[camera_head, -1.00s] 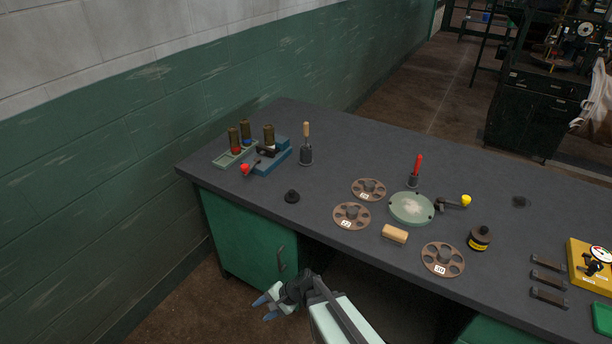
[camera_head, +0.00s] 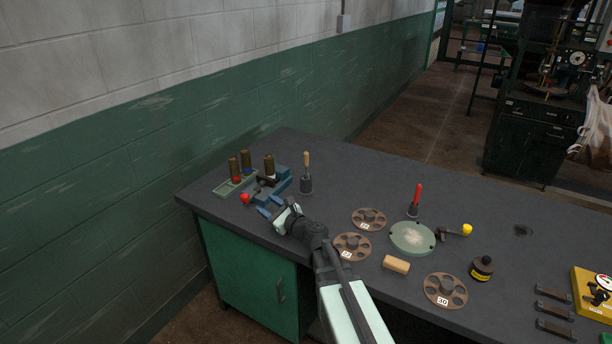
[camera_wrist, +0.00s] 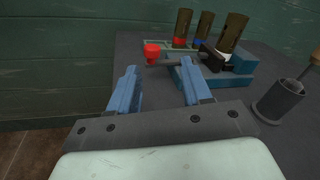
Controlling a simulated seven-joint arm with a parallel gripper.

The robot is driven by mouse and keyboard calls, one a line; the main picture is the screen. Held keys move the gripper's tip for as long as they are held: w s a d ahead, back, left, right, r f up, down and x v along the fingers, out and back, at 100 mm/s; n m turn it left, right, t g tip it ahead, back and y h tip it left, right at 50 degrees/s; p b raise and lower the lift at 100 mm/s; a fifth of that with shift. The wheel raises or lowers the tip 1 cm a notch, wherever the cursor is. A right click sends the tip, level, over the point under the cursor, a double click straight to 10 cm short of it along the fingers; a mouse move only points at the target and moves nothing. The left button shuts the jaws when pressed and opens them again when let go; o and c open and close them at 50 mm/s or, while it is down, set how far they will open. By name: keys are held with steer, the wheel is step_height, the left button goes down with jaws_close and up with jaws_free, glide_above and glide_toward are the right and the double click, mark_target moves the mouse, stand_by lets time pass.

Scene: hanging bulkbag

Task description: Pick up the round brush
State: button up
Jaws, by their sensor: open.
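A wooden handle (camera_head: 306,159) stands upright in a dark grey cup (camera_head: 306,184) at the back left of the bench. It looks like the round brush, but its head is hidden in the cup. In the wrist view the cup (camera_wrist: 278,103) is at the right edge and the handle (camera_wrist: 313,66) is partly cut off. My gripper (camera_head: 270,205) is open and empty, to the left of the cup and nearer the bench's front edge. Its blue fingers also show in the wrist view (camera_wrist: 159,70), pointing towards a blue fixture, with the cup off to their right.
The blue fixture (camera_head: 281,182) has a red-knobbed lever (camera_head: 245,198). Bench behind the cup is clear.

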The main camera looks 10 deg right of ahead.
mark_target(307, 159)
steer(key=w+d+r+m+t+h, duration=0.1)
steer(key=d+r+m+h, duration=0.25)
steer(key=d, duration=0.55)
steer(key=w+d+r+m+t+h, duration=0.1)
steer(key=d+r+m+t+h, duration=0.15)
steer(key=d+m, duration=0.45)
steer(key=w, duration=0.3)
steer(key=w+n, duration=0.1)
steer(key=w, duration=0.2)
steer(key=w+n, duration=0.1)
steer(key=w, duration=0.2)
steer(key=shift+d+r+g, duration=0.25)
steer(key=shift+d+g, duration=0.1)
steer(key=shift+w+a+r, duration=0.1)
steer(key=shift+w+a, duration=0.05)
steer(key=shift+w, duration=1.1)
steer(key=shift+w+a, duration=0.1)
steer(key=shift+w, duration=1.15)
jaws_close()
